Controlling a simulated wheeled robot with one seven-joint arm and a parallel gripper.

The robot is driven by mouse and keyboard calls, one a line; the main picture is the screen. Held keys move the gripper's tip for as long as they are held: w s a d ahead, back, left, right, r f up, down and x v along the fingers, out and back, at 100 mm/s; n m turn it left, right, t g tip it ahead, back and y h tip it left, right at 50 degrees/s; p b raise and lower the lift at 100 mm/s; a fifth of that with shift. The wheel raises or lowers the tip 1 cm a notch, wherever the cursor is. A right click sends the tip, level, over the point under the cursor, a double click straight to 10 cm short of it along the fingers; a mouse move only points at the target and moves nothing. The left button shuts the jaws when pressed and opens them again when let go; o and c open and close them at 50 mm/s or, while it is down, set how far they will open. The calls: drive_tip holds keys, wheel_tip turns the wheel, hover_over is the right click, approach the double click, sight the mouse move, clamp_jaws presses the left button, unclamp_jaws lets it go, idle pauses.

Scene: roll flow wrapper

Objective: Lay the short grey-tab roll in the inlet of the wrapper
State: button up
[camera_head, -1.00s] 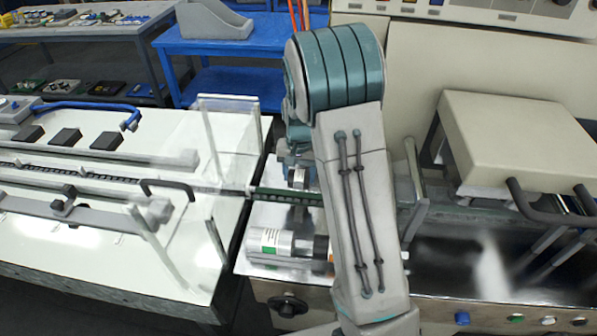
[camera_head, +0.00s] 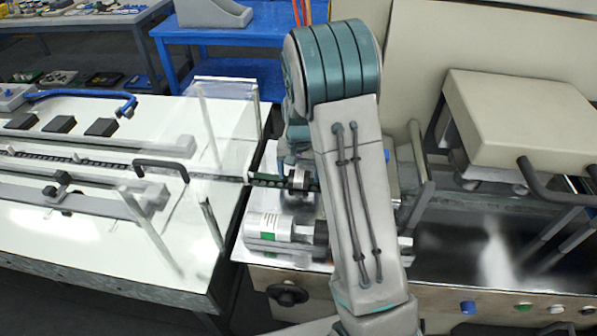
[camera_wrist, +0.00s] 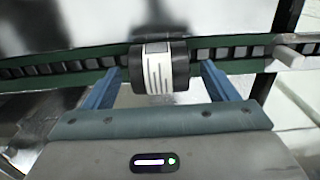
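A short dark roll (camera_wrist: 176,72) with a striped white label and a grey patch at its top lies across the chain channel of the inlet (camera_wrist: 88,64) in the wrist view. My gripper (camera_wrist: 162,71) is open, one blue finger on each side of the roll with a gap to both. In the head view the roll (camera_head: 299,181) shows at the inlet channel (camera_head: 266,181), just left of my arm. My arm hides most of the gripper there.
A white cylinder with a green label (camera_head: 268,228) lies in front of the inlet. A clear upright guard (camera_head: 210,135) and a black handle (camera_head: 160,165) stand to the left. The beige wrapper head (camera_head: 515,120) is to the right.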

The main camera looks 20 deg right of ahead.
drive_tip(key=shift+r, duration=0.1)
wheel_tip(320, 180, up, 14)
drive_tip(key=shift+f, duration=0.2)
idle(0.3)
idle(0.5)
drive_tip(key=s+r+n+t, duration=0.1)
drive_tip(key=s+n, duration=0.1)
drive_tip(key=s, duration=1)
drive_tip(key=s+a+r+n+t, duration=0.1)
drive_tip(key=s+r+n+t, duration=0.1)
drive_tip(key=s, duration=1.1)
drive_tip(key=shift+a, duration=0.2)
